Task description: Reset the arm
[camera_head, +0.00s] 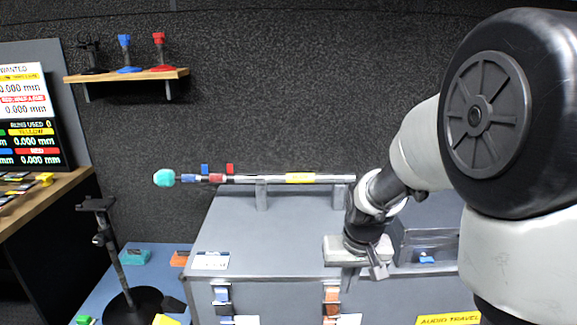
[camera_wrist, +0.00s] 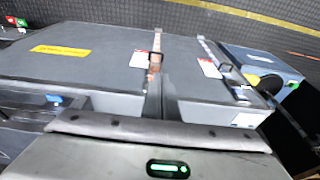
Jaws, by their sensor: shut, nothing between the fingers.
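My arm reaches in from the right of the head view. My gripper (camera_head: 378,268) is over the front part of the grey case (camera_head: 235,238), near its front edge. In the wrist view my gripper (camera_wrist: 161,88) shows two thin fingers together, with nothing between them. The wrist view also shows the case top (camera_wrist: 100,55) and its latches beyond the fingers. I cannot tell how far the fingertips are from the case.
A horizontal pole (camera_head: 265,179) with a teal tip rests on supports at the back of the case. A black stand (camera_head: 105,245) is at the left. A wall shelf (camera_head: 125,75) holds several small stands. An open compartment (camera_head: 428,247) is right of my gripper.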

